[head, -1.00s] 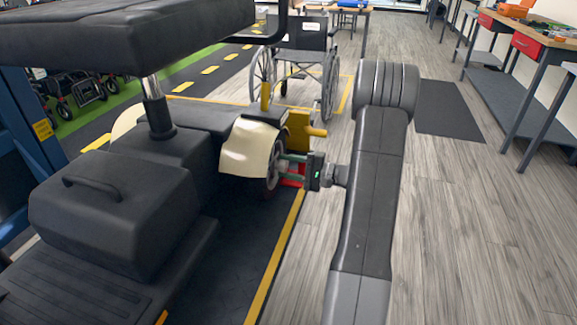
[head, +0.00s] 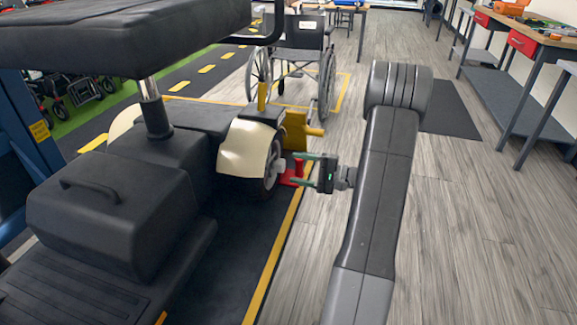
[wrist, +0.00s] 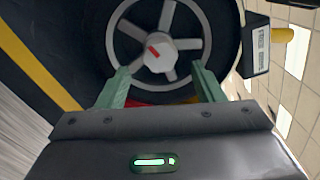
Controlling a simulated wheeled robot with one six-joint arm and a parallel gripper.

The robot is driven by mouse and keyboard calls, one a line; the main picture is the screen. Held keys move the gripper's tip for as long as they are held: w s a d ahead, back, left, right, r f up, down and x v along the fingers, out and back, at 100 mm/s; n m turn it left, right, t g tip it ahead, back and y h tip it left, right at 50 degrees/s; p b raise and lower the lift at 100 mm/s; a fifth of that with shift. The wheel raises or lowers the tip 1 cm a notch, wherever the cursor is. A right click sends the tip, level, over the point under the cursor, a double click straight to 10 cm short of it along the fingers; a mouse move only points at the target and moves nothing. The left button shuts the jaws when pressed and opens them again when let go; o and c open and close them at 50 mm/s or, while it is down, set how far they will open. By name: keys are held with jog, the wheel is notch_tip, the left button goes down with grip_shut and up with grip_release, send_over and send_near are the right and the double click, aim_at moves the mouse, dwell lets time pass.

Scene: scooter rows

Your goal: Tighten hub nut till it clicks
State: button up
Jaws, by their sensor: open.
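The hub nut (wrist: 158,53) is a pale grey nut with a red mark, at the centre of the spoked wheel (wrist: 113,32) in the wrist view. In the head view the scooter's rear wheel (head: 271,166) shows under a cream fender (head: 246,149); its nut is too small to make out there. My gripper (wrist: 160,78) is open, its green fingers apart below and either side of the nut in the picture. It appears clear of the nut. In the head view my gripper (head: 297,170) stands right of the wheel.
A red part (head: 290,173) sits low beside the wheel; it shows partly between the fingers in the wrist view. A yellow part (head: 297,133) juts out behind the wheel. A wheelchair (head: 300,50) stands farther back. Floor to the right is open before the workbenches (head: 525,75).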

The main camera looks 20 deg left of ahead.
aim_at(284, 166)
jog(key=d+p, duration=0.1)
jog(key=d, duration=0.8)
jog(key=shift+w+d, duration=0.15)
jog(key=shift+w, duration=0.1)
jog(key=a, duration=0.4)
jog(key=a+b, duration=0.1)
jog(key=a, duration=0.4)
jog(key=a+b, duration=0.1)
jog(key=a, duration=0.4)
jog(key=shift+s, duration=0.4)
jog(key=shift+d, duration=0.15)
